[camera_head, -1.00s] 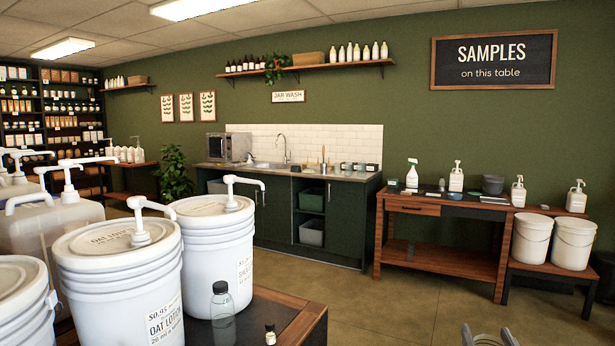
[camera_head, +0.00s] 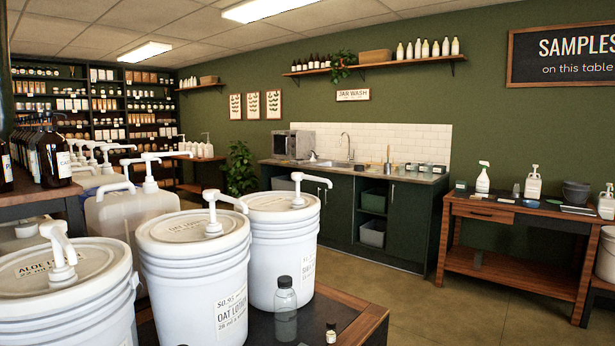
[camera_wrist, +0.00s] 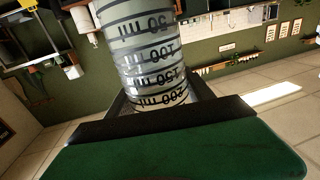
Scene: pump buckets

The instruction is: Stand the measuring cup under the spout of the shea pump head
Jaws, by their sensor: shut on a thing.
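The measuring cup (camera_wrist: 150,50) is clear, with dark bands and ml marks that appear upside down in the wrist view. My gripper (camera_wrist: 155,108) is shut on it; a dark pad and a green part show below the cup. Neither cup nor gripper is in the head view. A white bucket (camera_head: 282,262) at the right of the bucket row has a partly hidden label that seems to read shea. Its white pump head (camera_head: 298,190) has a spout pointing right, with its tip beyond the lid's edge.
The oat lotion bucket (camera_head: 195,285) and aloe bucket (camera_head: 65,300) stand to the left. A clear capped bottle (camera_head: 285,312) and a small dark bottle (camera_head: 331,333) stand on the table (camera_head: 362,325) in front. Open floor (camera_head: 440,310) lies right of it.

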